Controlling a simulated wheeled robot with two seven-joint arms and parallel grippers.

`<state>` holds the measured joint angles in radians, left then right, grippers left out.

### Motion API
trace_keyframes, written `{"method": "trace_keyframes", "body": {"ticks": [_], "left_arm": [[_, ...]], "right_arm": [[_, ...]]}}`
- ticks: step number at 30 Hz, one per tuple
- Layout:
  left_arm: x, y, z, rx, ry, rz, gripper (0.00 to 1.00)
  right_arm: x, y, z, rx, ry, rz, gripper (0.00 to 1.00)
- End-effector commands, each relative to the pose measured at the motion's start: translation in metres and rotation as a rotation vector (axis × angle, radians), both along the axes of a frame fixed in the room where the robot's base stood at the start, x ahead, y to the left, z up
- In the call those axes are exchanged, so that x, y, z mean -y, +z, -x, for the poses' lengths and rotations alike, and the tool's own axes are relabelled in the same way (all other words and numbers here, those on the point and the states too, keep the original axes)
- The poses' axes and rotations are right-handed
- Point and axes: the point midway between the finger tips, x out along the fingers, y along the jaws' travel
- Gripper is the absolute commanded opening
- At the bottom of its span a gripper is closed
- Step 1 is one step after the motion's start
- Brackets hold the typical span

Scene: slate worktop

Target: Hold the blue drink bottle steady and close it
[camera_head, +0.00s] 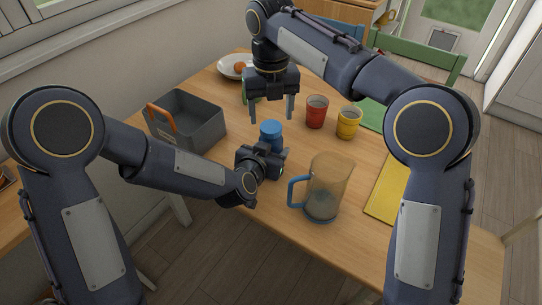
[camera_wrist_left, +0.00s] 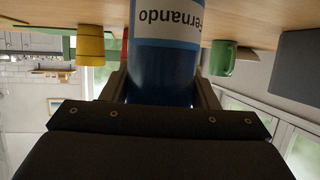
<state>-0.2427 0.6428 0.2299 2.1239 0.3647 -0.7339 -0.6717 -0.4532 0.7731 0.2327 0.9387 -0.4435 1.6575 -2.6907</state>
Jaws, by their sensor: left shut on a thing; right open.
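The blue drink bottle (camera_head: 270,130) stands upright near the middle of the table, its blue top showing in the head view. In the left wrist view, which is upside down, the bottle (camera_wrist_left: 163,72) has a white label reading "Fernando". My left gripper (camera_wrist_left: 162,90) is shut on the bottle's side; it also shows in the head view (camera_head: 268,152). My right gripper (camera_head: 271,112) is open and points down above and just behind the bottle, with nothing seen between its fingers. I cannot tell whether the blue top is a seated lid or part of the bottle.
A grey crate (camera_head: 206,132) with an orange handle stands left, a jug (camera_head: 328,185) with a blue handle at front right. A red cup (camera_head: 316,112) and yellow cup (camera_head: 348,123) stand right.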

Motion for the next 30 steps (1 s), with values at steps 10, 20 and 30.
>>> {"method": "trace_keyframes", "body": {"ticks": [10, 20, 30], "left_arm": [[0.0, 0.0, 0.0, 0.001, 0.0, 0.0, 0.0], [0.0, 0.0, 0.0, 0.001, 0.0, 0.0, 0.0], [0.0, 0.0, 0.0, 0.001, 0.0, 0.0, 0.0]], "right_arm": [[0.0, -0.033, 0.0, 0.0, 0.0, -0.001, 0.65], [0.0, -0.034, 0.0, 0.0, 0.0, -0.001, 0.58], [0.0, -0.034, 0.0, 0.0, 0.0, -0.001, 0.19]]}}
